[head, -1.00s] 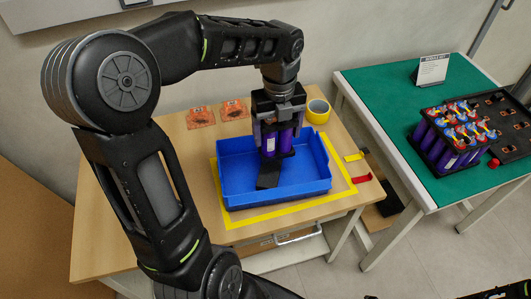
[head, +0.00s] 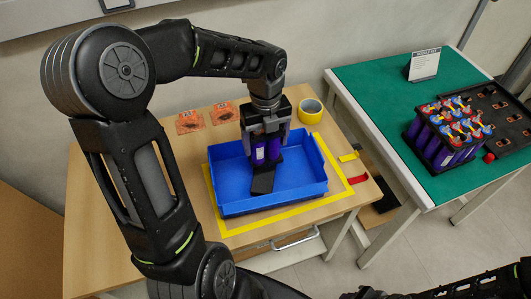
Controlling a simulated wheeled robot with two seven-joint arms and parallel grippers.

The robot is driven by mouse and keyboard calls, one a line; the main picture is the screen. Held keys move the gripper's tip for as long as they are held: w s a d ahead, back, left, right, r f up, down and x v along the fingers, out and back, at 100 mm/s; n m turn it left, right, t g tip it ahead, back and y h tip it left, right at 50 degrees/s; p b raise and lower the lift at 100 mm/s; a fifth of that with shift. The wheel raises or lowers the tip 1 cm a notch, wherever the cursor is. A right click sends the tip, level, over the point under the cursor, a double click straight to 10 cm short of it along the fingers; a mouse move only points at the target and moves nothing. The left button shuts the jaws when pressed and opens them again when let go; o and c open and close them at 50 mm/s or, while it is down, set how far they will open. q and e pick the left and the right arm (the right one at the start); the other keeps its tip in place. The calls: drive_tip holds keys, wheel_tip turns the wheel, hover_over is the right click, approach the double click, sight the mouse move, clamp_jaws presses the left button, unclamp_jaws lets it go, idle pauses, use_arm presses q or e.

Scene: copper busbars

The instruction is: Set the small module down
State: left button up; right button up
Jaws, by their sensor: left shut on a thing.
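My left gripper (head: 266,126) points down over the blue tray (head: 300,192) and is shut on the small module (head: 266,151), a few purple cells with dark end parts. The module is inside the tray's outline, near its back middle. I cannot tell whether it touches the tray floor. A black flat piece (head: 263,181) lies in the tray in front of the module. The gripper hides the module's top. My right arm shows at the bottom right, with its gripper out of view.
Yellow tape (head: 247,228) frames the tray on the wooden table. A yellow tape roll (head: 311,111) and orange cards (head: 190,122) lie behind. A green table (head: 370,90) at right holds a larger purple module (head: 448,135), a black tray (head: 505,118) and a sign (head: 424,64).

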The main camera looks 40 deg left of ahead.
sight(266, 152)
use_arm(q)
drive_tip(key=shift+f, duration=0.35)
drive_tip(key=shift+f, duration=0.1)
drive_tip(key=shift+f, duration=1.75)
drive_tip(key=shift+f, duration=0.1)
drive_tip(key=o, duration=2.1)
drive_tip(key=shift+f, duration=0.1)
drive_tip(key=shift+c, duration=0.2)
wheel_tip(266, 152, up, 12)
drive_tip(key=shift+r, duration=0.2)
